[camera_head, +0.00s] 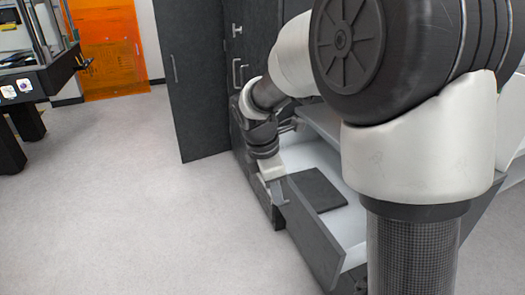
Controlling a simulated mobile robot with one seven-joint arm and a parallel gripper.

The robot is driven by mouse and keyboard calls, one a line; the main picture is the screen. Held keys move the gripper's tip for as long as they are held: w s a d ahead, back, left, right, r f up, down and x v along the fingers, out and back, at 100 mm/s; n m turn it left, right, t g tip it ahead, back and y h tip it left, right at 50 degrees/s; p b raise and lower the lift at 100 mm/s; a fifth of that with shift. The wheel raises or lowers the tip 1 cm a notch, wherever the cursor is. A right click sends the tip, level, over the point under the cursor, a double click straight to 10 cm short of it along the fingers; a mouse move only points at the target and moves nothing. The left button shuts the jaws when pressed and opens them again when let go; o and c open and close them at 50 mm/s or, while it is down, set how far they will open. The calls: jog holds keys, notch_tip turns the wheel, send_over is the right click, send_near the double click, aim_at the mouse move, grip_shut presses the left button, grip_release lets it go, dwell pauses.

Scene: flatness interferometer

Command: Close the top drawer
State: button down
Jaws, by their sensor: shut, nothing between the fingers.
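An open drawer (312,232) with a dark grey front and white inside juts out of the grey cabinet at the lower right. A flat dark piece (318,190) lies in it. My gripper (281,196) points down at the far left corner of the drawer, close to the top edge of its front. It is shut and empty. I cannot tell whether it touches the front. My arm hides the right part of the drawer and much of the cabinet.
A tall dark cabinet door (190,95) stands open behind, left of my gripper. More dark cabinet fronts with handles (237,72) rise behind my arm. A dark bench (30,85) stands at the far left, near an orange panel (112,50). The grey floor (130,215) is clear in front.

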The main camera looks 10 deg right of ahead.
aim_at(295, 218)
jog(key=shift+n, duration=0.8)
jog(key=shift+w+d+r+b+x, duration=0.1)
jog(key=shift+w+d+b+x, duration=0.35)
jog(key=shift+x, duration=1.9)
jog(key=shift+w+d+r+b+x, duration=0.15)
jog(key=shift+d+b+x, duration=0.65)
jog(key=shift+x, duration=1.5)
jog(key=shift+w+d+r+b+x, duration=0.15)
jog(key=shift+b+x, duration=0.85)
jog(key=shift+x, duration=1.35)
jog(key=shift+w+d, duration=0.1)
jog(key=shift+d, duration=0.15)
jog(key=w+d+p, duration=0.2)
jog(key=d+p, duration=0.1)
jog(key=d, duration=0.4)
jog(key=w+d+p, duration=0.2)
jog(key=d+p, duration=0.1)
jog(key=d, duration=0.5)
jog(key=w+d+p, duration=0.2)
jog(key=d+p, duration=0.1)
jog(key=d, duration=0.4)
jog(key=shift+d, duration=0.4)
jog(key=shift+w+d, duration=0.1)
jog(key=shift+d, duration=0.2)
